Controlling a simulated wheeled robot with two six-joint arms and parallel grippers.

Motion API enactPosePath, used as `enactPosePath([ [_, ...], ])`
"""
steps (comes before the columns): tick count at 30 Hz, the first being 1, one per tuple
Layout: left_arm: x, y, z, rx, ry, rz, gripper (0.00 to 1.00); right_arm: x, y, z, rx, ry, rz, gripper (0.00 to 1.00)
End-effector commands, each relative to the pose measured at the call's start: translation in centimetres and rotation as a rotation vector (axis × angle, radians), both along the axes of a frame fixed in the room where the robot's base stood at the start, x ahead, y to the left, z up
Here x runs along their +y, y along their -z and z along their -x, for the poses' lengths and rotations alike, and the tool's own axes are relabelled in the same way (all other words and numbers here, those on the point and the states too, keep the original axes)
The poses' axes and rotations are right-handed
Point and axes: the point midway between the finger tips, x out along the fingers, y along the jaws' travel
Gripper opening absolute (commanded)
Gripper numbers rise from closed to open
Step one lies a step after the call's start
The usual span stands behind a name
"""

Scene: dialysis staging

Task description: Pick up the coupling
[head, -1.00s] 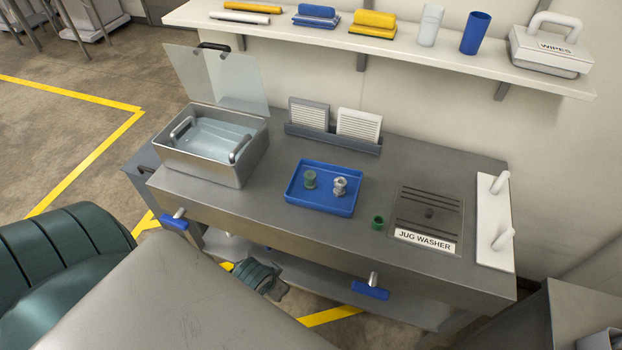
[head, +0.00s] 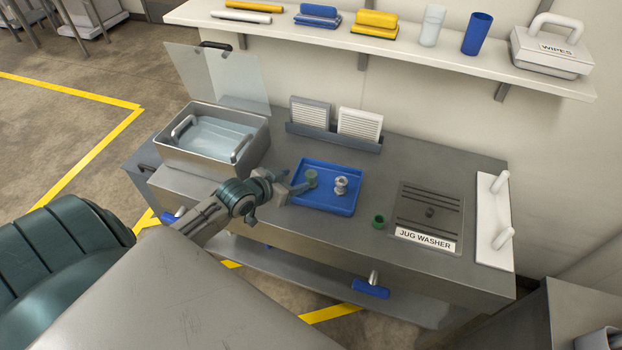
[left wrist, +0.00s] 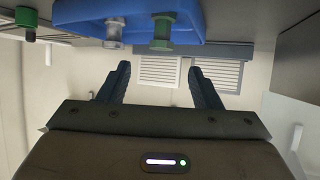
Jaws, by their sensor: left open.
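A blue tray (head: 325,206) on the steel counter holds two small spool-shaped fittings: a green fitting (head: 311,178) on the left and a silver metal fitting (head: 341,186) on the right. Both stand upright; I cannot tell by name which is the coupling. My left gripper (head: 295,182) is open and empty at the tray's left edge, close to the green fitting. In the left wrist view, which is upside down, the green fitting (left wrist: 162,32) lies ahead between the spread fingers, and the silver one (left wrist: 114,34) is off to the left. My right gripper is not in view.
A green cup-like piece (head: 379,222) stands right of the tray, beside the jug washer grate (head: 430,208). A steel basin (head: 208,169) with a raised clear lid is at the left. A rack with white filters (head: 358,126) stands behind the tray.

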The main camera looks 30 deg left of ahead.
Motion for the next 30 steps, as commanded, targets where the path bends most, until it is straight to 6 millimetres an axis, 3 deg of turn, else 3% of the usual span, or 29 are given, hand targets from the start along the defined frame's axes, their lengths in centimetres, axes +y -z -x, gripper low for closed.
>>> enactPosePath([
  [6,-0.5,1.6,-2.9,0.001,-0.002,0.004,0.58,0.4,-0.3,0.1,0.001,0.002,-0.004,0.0],
  [14,-0.7,2.5,-4.5,0.002,-0.001,0.002,0.58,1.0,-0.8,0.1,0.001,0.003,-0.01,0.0],
  [21,-0.9,4.3,-7.1,0.002,-0.002,0.003,0.58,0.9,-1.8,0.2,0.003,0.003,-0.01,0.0],
  [30,-1.0,5.1,-8.1,0.003,0.001,0.0,0.58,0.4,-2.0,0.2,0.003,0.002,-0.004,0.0],
])
